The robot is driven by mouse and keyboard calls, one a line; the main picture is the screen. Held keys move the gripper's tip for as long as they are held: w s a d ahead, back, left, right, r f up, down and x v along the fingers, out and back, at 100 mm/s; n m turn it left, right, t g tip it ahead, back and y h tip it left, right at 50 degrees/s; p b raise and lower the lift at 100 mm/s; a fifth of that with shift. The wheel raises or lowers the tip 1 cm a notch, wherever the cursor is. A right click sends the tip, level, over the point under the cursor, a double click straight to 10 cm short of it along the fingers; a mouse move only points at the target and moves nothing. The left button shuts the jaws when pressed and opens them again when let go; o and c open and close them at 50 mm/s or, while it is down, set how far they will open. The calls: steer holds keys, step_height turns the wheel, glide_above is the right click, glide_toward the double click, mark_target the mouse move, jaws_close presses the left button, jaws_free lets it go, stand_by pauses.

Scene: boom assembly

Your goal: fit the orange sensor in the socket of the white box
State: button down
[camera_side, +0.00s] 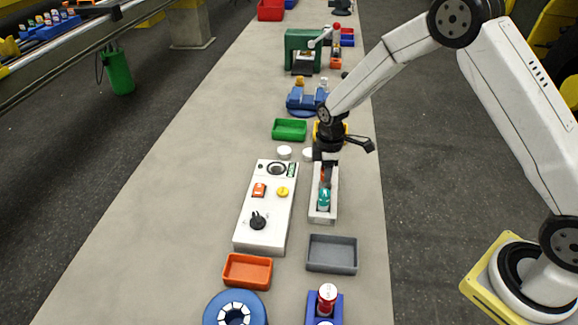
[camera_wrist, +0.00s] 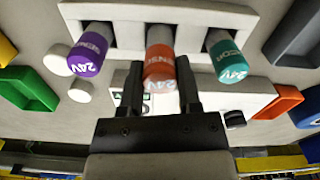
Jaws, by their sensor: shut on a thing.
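The orange sensor (camera_wrist: 160,62) stands between the fingers of my gripper (camera_wrist: 159,75) in the wrist view, its far end in the middle slot of a white holder (camera_wrist: 110,12). My gripper is shut on it. In the side view my gripper (camera_side: 327,168) is over the holder (camera_side: 321,218), and a little of the orange sensor (camera_side: 323,177) shows below it. The white box (camera_side: 266,237) lies left of the holder, with a round dark ring (camera_side: 276,169), an orange switch, a yellow button and a black knob on top. I cannot tell which opening is the socket.
A purple sensor (camera_wrist: 89,50) and a teal sensor (camera_wrist: 226,55) stand in the holder's slots on either side. Green (camera_side: 289,130), grey (camera_side: 332,254) and orange (camera_side: 247,271) bins stand nearby. The bench left of the white box is clear.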

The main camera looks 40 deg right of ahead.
steer(key=shift+r, duration=2.45)
steer(key=w+a+r, duration=0.1)
steer(key=w+a, duration=0.2)
steer(key=w, duration=0.3)
steer(key=w+a+r, duration=0.2)
steer(key=w+a, duration=0.2)
steer(key=w, duration=0.2)
steer(key=shift+w+r, duration=0.25)
steer(key=shift+w, duration=0.1)
steer(key=shift+f, duration=0.2)
steer(key=shift+f, duration=2.15)
steer(key=shift+f, duration=1.85)
